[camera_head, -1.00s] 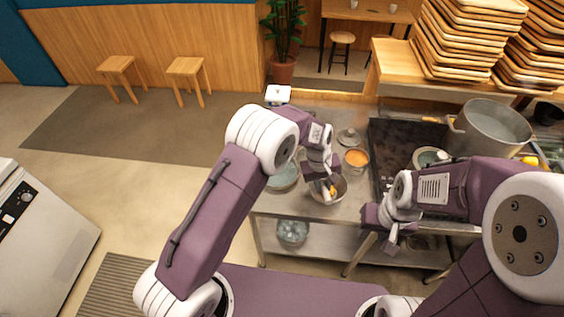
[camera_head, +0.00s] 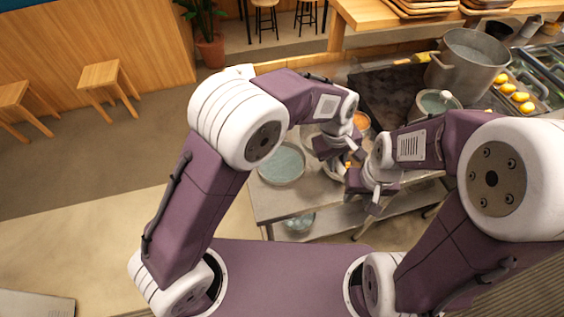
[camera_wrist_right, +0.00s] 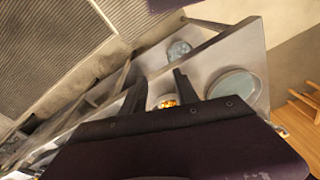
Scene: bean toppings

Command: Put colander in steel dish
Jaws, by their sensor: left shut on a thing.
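A pale metal bowl (camera_head: 333,171) with orange-yellow contents sits low among my grippers; it may be the colander, but its holes cannot be made out. It also shows beyond the right fingers in the right wrist view (camera_wrist_right: 166,102). My left gripper (camera_head: 356,154) is shut at this bowl and hides much of it. My right gripper (camera_head: 366,197) is just nearer and right of it; the right wrist view shows its fingers (camera_wrist_right: 158,77) apart and empty. A round dish with pale teal contents (camera_head: 282,163) stands left of the bowl; I cannot tell whether it is the steel dish.
A large metal pot (camera_head: 468,60) stands at the back right, with a smaller pot (camera_head: 434,103) before it. A container of orange food (camera_head: 361,121) is behind my left gripper. A glassy bowl (camera_head: 299,222) sits on the lower shelf. Bare worktop (camera_head: 268,205) lies at the front left.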

